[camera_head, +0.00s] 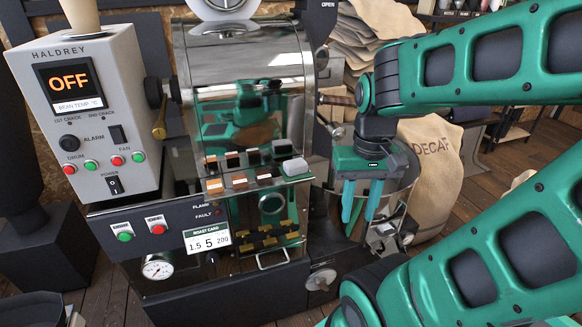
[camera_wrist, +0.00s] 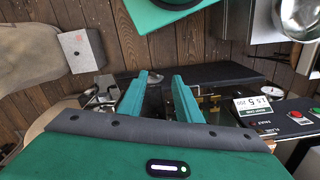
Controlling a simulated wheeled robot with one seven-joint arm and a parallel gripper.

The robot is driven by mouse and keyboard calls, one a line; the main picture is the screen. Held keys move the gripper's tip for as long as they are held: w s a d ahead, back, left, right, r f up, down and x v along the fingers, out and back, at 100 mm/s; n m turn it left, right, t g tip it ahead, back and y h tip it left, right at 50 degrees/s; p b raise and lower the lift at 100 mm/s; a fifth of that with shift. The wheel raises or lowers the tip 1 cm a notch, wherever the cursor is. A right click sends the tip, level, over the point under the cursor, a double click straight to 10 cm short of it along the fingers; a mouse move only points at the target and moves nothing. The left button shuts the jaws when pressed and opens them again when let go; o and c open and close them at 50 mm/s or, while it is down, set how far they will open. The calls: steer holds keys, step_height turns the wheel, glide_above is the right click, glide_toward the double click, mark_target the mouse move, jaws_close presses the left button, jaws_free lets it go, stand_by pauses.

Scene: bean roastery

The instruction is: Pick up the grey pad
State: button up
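A small light grey pad (camera_head: 295,166) sits at the right end of a narrow shelf on the front of the roasting machine. My gripper (camera_head: 358,220) hangs to the right of the pad, apart from it, with its fingers pointing down. The two teal fingers are apart with nothing visible between them. In the wrist view the fingers (camera_wrist: 160,80) also stand apart and empty. I cannot make out the grey pad in the wrist view.
The metal roaster drum (camera_head: 245,70) rises behind the shelf. A control box (camera_head: 85,110) reading OFF stands at the left. A roast card (camera_head: 207,240) is on the lower panel. A DECAF sack (camera_head: 432,165) stands behind my gripper at the right.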

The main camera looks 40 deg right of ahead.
steer(key=o, duration=0.7)
steer(key=shift+s+d+r, duration=0.1)
steer(key=shift+s+r, duration=0.2)
steer(key=shift+r, duration=0.1)
steer(key=m+t+h, duration=0.2)
steer(key=m, duration=1.2)
glide_toward(295, 163)
steer(key=f, duration=0.1)
steer(key=w+f, duration=0.1)
steer(key=f, duration=0.1)
steer(key=shift+w, duration=0.35)
steer(key=f, duration=0.2)
steer(key=d+f, duration=0.1)
steer(key=f, duration=0.1)
steer(key=shift+s+d+f, duration=0.15)
steer(key=shift+d+f, duration=0.05)
steer(key=shift+d, duration=0.05)
steer(key=shift+f, duration=0.5)
